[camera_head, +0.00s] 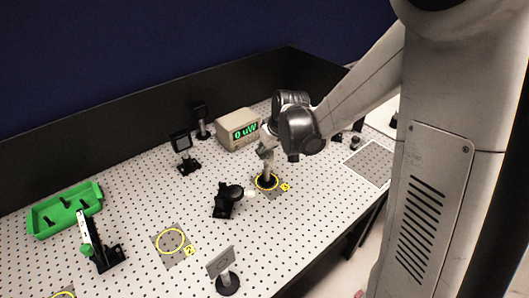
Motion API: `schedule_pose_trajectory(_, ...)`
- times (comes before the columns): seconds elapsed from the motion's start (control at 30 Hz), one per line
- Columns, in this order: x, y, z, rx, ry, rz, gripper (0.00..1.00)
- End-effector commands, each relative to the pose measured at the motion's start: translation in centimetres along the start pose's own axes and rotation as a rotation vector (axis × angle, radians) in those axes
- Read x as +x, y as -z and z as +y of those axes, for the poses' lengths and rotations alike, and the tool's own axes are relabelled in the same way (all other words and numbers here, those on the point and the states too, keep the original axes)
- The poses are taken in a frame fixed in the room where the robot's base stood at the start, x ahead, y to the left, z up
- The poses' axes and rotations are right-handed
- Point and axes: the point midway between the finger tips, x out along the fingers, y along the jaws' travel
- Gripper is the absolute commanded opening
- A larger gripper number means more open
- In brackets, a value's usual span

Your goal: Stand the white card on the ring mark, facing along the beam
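My gripper (265,153) points down at a short post on a round black base (266,182). The base stands inside a yellow ring mark (257,186) with a small yellow tag beside it. The fingers are at the post's top; whether they are closed on it is too small to tell. No card face shows clearly there. A pale grey card (219,261) stands upright on a round black base at the front; I cannot tell if it is the white card. Another yellow ring mark (170,240) lies empty, left of centre. Part of a third ring (63,294) shows at the bottom left.
A black mount (228,199) stands left of the gripper. A meter (239,129) reading "0 uW" stands behind it. Dark mounts (182,150) stand at the back. A green tray (65,210) and a green-knobbed mount (98,250) are at left. A grey mat (370,163) lies right.

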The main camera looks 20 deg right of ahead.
Motion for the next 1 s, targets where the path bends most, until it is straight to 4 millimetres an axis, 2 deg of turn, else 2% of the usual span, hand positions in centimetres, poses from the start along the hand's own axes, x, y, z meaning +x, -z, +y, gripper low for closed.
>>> schedule_pose_trajectory(0.03, 0.2, -0.1, 0.0, 0.0, 0.0, 0.0, 0.0)
schedule_pose_trajectory(0.1, 0.1, -0.1, 0.0, 0.0, 0.0, 0.0, 0.14)
schedule_pose_trajectory(0.2, 0.1, 0.0, 0.0, 0.0, 0.0, 0.0, 0.24)
schedule_pose_trajectory(0.47, 0.0, 0.0, 0.0, 0.0, 0.0, 0.0, 0.24)
schedule_pose_trajectory(0.63, -0.8, 0.1, 0.0, 0.0, 0.0, 0.0, 0.24)
schedule_pose_trajectory(1.0, -6.1, 0.0, 0.0, 0.001, 0.0, 0.0, 0.24)
